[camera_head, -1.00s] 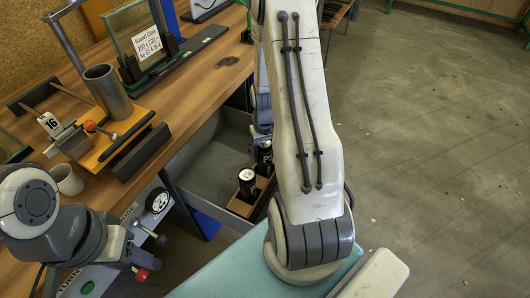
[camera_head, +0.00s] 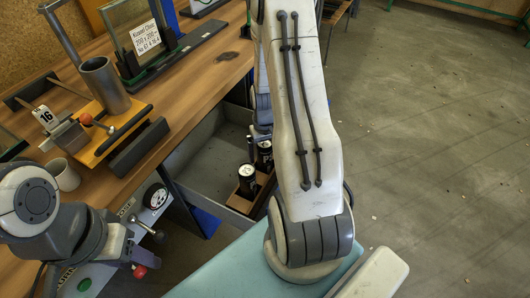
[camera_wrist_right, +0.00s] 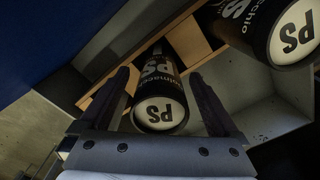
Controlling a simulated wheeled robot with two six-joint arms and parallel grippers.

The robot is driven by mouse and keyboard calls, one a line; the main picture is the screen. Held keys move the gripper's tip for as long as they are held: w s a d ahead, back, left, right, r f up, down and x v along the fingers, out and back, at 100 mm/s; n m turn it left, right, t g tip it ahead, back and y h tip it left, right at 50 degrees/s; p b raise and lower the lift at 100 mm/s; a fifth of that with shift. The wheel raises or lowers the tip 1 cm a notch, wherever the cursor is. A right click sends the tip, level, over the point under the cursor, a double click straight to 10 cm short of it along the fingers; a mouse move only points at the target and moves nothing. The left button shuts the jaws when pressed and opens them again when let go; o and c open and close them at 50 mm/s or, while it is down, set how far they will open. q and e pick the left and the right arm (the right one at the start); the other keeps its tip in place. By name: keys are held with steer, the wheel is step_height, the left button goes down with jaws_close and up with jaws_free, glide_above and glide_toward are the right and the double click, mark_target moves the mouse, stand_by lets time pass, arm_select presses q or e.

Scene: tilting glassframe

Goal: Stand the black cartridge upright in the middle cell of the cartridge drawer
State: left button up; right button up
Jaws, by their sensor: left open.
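A black cartridge with a white "PS" end face (camera_wrist_right: 159,113) lies between the fingers of my right gripper (camera_wrist_right: 160,85), seen end-on in the right wrist view. Narrow gaps seem to show beside it, and contact is unclear. In the head view this seems to be the far cartridge (camera_head: 264,156), upright at the wooden cell block (camera_head: 238,205). A second black cartridge (camera_head: 246,182) stands in the block, nearer; it also shows in the wrist view (camera_wrist_right: 245,28). My right arm hides most of its gripper. My left gripper (camera_head: 122,252) is open, dark, at lower left, away from the cartridges.
The grey drawer (camera_head: 205,160) is open beside the wooden bench (camera_head: 215,70). On the bench are a metal cylinder (camera_head: 104,85), an orange fixture (camera_head: 112,132), a mug (camera_head: 62,175) and a framed glass pane (camera_head: 135,30). Open floor lies at right.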

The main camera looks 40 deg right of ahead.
step_height(320, 180, up, 10)
steer(key=shift+r+p, duration=0.25)
steer(key=shift+p, duration=0.5)
stand_by(0.4)
steer(key=a+r+n+p, duration=0.2)
steer(key=a+r, duration=0.4)
steer(key=a, duration=0.3)
steer(key=a+r+n+p, duration=0.3)
steer(key=a+r, duration=0.3)
steer(key=a, duration=0.2)
steer(key=s+a+r+n+p, duration=0.2)
steer(key=s+a+r+n, duration=0.1)
steer(key=s+a, duration=0.4)
steer(key=s+a+r+n+y+p, duration=0.1)
steer(key=s+a+r+n+p, duration=0.1)
steer(key=s+a+r, duration=0.4)
steer(key=s+n, duration=0.1)
steer(key=s, duration=0.2)
steer(key=shift+a+r, duration=0.15)
steer(key=shift+a, duration=0.25)
